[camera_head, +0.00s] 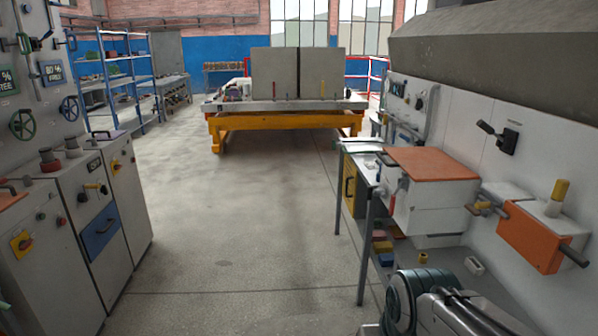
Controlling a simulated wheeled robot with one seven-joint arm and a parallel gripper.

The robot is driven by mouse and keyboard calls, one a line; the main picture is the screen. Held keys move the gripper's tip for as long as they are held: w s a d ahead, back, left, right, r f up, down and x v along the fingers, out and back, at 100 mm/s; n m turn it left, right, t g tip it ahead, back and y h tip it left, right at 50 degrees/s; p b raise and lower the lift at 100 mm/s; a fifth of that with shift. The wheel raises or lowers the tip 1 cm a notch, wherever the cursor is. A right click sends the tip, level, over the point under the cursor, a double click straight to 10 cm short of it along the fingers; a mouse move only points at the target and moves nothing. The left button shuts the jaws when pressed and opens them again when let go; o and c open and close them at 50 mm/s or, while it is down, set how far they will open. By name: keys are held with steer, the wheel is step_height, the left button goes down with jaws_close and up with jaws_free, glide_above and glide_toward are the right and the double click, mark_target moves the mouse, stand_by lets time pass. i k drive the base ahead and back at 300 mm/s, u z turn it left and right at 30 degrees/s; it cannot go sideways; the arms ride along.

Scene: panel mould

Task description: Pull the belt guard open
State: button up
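Two orange covers show on the right, and I cannot tell for certain which is the belt guard. One is an orange box-shaped cover (530,237) on the right wall panel, with a grey shaft sticking out at its lower right. It looks closed. The other is a flat orange lid (432,163) lying shut on a white box (430,208) at the bench. Part of my arm shows at the bottom right, below and in front of both. The fingers of my gripper are not in view.
A yellow-handled part (557,196) and a black lever (500,135) are on the right wall. A bench leg (366,250) stands left of the white box. Grey cabinets (100,215) line the left. The floor (240,230) between is clear up to an orange-framed table (285,121).

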mark_target(350, 173)
steer(key=u, duration=0.15)
steer(key=i, duration=4.3)
steer(key=z, duration=0.2)
